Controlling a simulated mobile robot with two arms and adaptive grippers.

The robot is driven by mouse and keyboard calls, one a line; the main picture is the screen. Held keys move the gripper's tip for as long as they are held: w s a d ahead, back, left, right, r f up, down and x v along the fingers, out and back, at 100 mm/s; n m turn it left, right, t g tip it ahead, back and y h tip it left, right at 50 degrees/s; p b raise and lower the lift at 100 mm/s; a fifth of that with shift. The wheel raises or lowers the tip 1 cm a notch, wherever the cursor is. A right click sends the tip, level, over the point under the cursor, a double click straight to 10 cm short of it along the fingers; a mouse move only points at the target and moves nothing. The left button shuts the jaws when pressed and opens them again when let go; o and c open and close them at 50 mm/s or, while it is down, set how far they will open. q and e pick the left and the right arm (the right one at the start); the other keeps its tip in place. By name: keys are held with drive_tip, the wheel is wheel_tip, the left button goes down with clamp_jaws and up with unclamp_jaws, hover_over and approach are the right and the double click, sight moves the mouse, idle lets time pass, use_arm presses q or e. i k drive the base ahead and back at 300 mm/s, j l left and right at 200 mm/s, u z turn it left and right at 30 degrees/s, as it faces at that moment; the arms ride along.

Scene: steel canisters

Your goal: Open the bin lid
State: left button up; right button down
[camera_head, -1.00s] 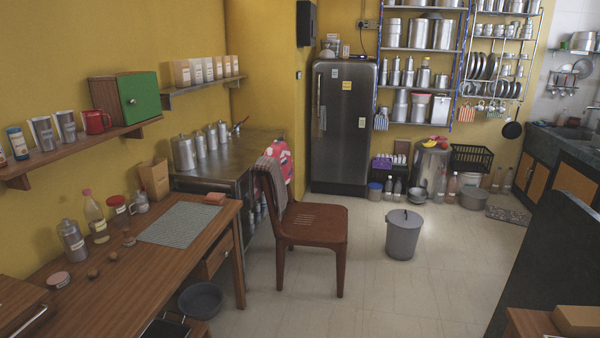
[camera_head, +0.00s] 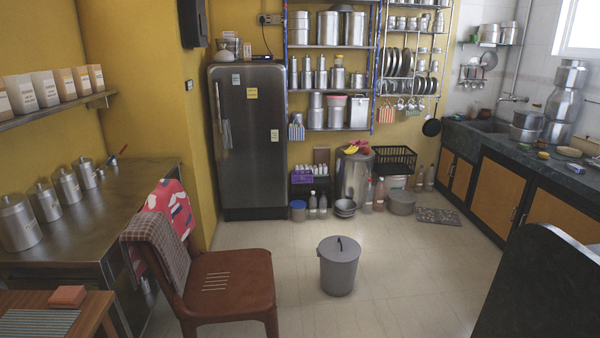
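A small grey bin (camera_head: 339,271) stands upright on the tiled floor, a little right of the picture's middle. Its grey lid (camera_head: 339,247) sits on top and looks closed, with a dark handle at its centre. Neither of my grippers shows in the head view, and nothing touches the bin.
A brown wooden chair (camera_head: 228,283) with a cloth on its back stands left of the bin. A steel counter (camera_head: 130,207) lines the left wall. A fridge (camera_head: 249,140) stands behind. A dark panel (camera_head: 541,290) rises at the lower right. Floor around the bin is clear.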

sight(340, 249)
drive_tip(key=i+z, duration=0.3)
drive_tip(key=i, duration=1.3)
